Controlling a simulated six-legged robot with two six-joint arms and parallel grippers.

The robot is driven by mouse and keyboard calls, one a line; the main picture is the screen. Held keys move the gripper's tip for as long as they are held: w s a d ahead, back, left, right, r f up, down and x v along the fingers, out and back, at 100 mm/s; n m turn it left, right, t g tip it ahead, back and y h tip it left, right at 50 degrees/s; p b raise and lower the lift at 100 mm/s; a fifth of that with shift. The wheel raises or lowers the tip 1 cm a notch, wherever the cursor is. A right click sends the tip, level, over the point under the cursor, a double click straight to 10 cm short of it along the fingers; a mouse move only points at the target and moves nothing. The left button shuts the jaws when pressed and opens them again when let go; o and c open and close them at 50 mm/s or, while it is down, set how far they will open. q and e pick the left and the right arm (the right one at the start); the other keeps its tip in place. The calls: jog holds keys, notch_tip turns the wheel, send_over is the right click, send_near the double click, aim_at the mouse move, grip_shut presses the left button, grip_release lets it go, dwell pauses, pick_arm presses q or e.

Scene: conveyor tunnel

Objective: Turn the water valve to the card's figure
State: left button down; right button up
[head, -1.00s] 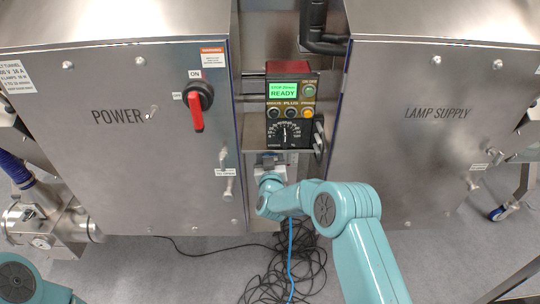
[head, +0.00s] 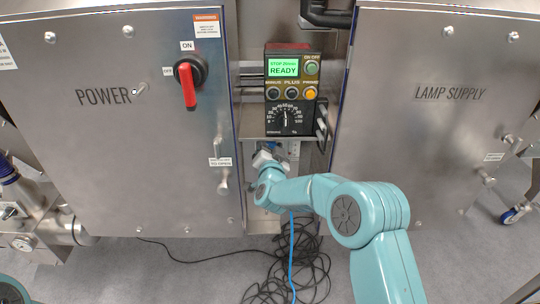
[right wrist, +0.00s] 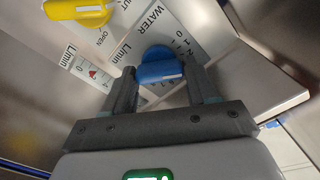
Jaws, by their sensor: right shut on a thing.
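The blue water valve handle (right wrist: 160,70) is in the right wrist view, in front of a white "WATER" L/min scale card (right wrist: 190,40). My right gripper (right wrist: 163,82) has its fingers on either side of the blue handle and is shut on it. The handle and fingers hide part of the scale, and I cannot read the setting. In the head view my right gripper (head: 266,160) reaches into the gap between two steel cabinets, below the pump box. My left gripper is out of view.
In the head view the pump box (head: 291,90) reads "READY" above. A red power switch (head: 188,82) is on the left cabinet. Black cables (head: 290,275) lie on the floor.

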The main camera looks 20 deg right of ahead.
jog(key=m+b, duration=0.6)
jog(key=b, duration=0.1)
jog(key=shift+d+f+m, duration=0.15)
jog(key=shift+m, duration=0.15)
jog(key=shift+m+b, duration=0.7)
jog(key=shift+m, duration=0.4)
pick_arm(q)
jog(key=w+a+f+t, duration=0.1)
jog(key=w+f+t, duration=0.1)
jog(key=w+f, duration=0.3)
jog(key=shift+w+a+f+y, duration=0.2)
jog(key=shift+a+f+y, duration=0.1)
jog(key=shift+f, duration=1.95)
pick_arm(e)
jog(key=shift+m, duration=0.9)
jog(key=shift+r, duration=0.2)
jog(key=o, duration=1)
jog(key=shift+f, duration=0.1)
jog(key=shift+s, duration=0.1)
jog(key=shift+s, duration=0.25)
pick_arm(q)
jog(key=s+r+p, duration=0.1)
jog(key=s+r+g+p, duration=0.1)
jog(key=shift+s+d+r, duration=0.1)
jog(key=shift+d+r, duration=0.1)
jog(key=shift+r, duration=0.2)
pick_arm(e)
jog(key=v, duration=1.5)
jog(key=shift+s, duration=0.3)
